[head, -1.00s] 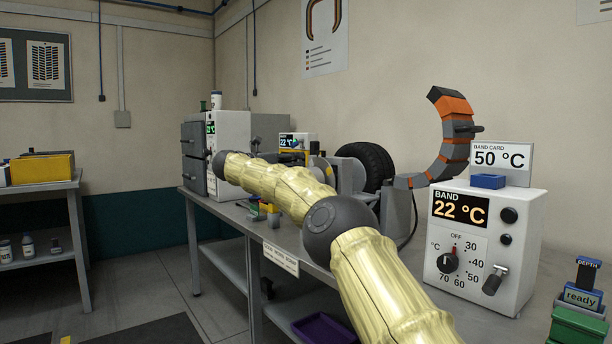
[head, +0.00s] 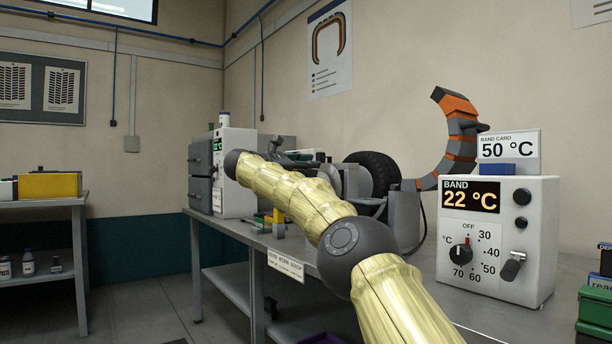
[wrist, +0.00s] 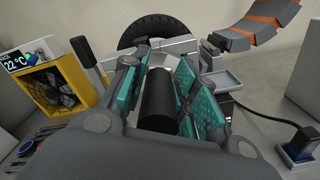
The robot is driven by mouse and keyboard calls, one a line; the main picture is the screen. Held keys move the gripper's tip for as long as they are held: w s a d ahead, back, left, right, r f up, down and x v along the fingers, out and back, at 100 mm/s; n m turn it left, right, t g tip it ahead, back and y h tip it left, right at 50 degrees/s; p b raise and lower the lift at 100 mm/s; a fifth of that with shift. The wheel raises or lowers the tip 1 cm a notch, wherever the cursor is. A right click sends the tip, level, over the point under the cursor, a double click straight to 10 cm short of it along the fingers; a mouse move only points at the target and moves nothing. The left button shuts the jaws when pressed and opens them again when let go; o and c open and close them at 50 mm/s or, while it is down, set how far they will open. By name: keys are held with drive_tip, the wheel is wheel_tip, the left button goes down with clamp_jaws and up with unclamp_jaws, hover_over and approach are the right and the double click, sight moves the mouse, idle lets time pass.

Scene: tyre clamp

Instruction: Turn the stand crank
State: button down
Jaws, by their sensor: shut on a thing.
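My gripper (wrist: 162,88) is shut on the black cylindrical crank handle (wrist: 157,103), with a teal pad on either side of it in the wrist view. The rest of the crank is mostly hidden by my fingers. The black tyre (wrist: 150,29) stands just beyond, behind grey metal parts of the stand (wrist: 172,47). In the head view the tyre (head: 382,168) shows behind the grey stand upright (head: 404,218). The curved orange and grey segmented band (head: 459,130) rises at its right. In the head view my arm covers much of the bench in front of the stand.
A white band controller (head: 482,275) reading 22 °C stands right of the stand, with a 50 °C card (head: 508,145) on top. A yellow fan unit (wrist: 62,85) is close at left in the wrist view. A dark cable and plug (wrist: 298,145) lie at right.

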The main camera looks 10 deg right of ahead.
drive_tip(key=shift+s+b, duration=0.1)
drive_tip(key=shift+b, duration=0.25)
idle(0.3)
drive_tip(key=c, duration=1.3)
unclamp_jaws()
drive_tip(key=shift+m, duration=0.3)
drive_tip(key=shift+o, duration=0.2)
drive_tip(key=v, duration=1.2)
